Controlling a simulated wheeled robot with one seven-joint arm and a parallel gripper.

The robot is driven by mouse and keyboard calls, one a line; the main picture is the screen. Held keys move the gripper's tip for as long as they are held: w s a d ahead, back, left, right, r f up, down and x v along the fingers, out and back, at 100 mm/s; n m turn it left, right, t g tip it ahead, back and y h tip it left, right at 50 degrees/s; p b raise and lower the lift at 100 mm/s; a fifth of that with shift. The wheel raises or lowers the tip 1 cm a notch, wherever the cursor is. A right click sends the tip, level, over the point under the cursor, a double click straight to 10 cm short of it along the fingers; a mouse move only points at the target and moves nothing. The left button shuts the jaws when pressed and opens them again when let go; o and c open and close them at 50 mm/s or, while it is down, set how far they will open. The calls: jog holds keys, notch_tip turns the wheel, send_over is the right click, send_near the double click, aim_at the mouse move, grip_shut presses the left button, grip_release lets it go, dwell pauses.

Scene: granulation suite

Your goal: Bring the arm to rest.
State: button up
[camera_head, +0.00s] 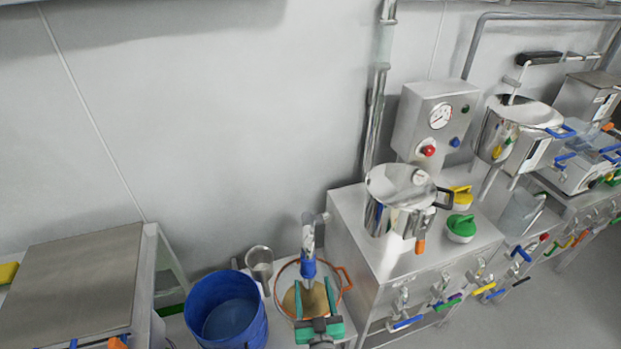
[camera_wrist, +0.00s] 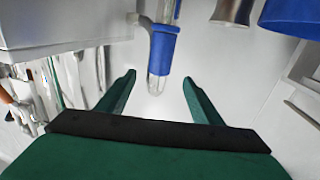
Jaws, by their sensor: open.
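My gripper (camera_head: 315,298) is at the lower middle of the head view, over a pot (camera_head: 343,284) with an orange rim and tan contents. Its green fingers are apart and nothing is held between them; the wrist view shows the same open fingers (camera_wrist: 159,92). A clear tube with a blue collar (camera_head: 308,269) hangs just beyond the fingertips. In the wrist view the blue collar (camera_wrist: 163,45) and the clear rounded tip lie ahead of the gap between the fingers. I cannot tell whether the tube touches either finger.
A blue bucket (camera_head: 227,310) and a metal cup (camera_head: 260,262) stand left of the pot. A steel table (camera_head: 75,280) is at far left.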

jog(key=shift+s, duration=0.1)
jog(key=s+d+f+g+h, duration=0.1)
jog(key=s, duration=1)
jog(key=s+d+f+g+h, duration=0.1)
jog(key=s+d, duration=0.1)
jog(key=s, duration=0.9)
jog(key=s+a+r, duration=0.2)
jog(key=s+r, duration=0.3)
jog(key=s, duration=0.2)
jog(key=s+a+r+m, duration=0.1)
jog(key=s+a+r, duration=0.1)
jog(key=s+r, duration=0.3)
jog(key=s, duration=0.3)
jog(key=shift+a, duration=0.2)
jog(key=shift+s, duration=0.1)
